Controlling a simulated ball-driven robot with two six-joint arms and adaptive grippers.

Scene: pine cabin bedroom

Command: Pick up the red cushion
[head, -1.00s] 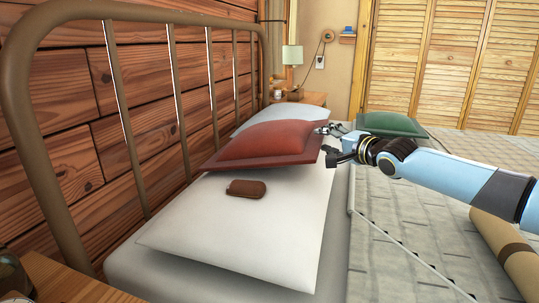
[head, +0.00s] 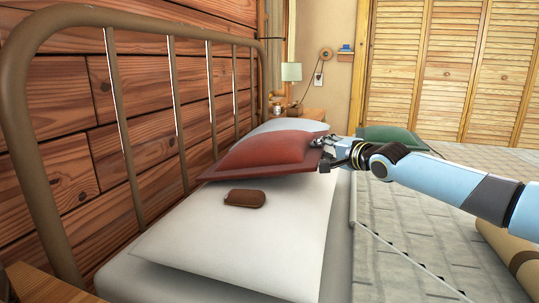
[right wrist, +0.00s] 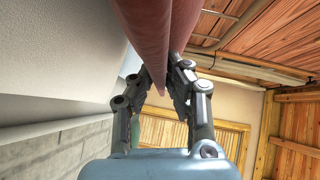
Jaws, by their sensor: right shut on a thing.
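The red cushion (head: 262,150) is tilted above the white pillow at the head of the bed, its left side hanging lower in the head view. My right gripper (head: 326,153) is shut on the cushion's right edge. In the right wrist view the cushion (right wrist: 158,30) runs between the two fingers of the right gripper (right wrist: 166,88), which pinch its edge. The cushion appears raised off the front pillow; its far side overlaps the pillow behind it in the picture. My left gripper is not in view.
A brown eye-mask-like item (head: 245,198) lies on the front white pillow (head: 210,240). A green cushion (head: 388,139) lies farther back on the grey quilt (head: 390,225). The metal headboard (head: 125,130) stands close on the left. A lamp (head: 291,72) stands behind.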

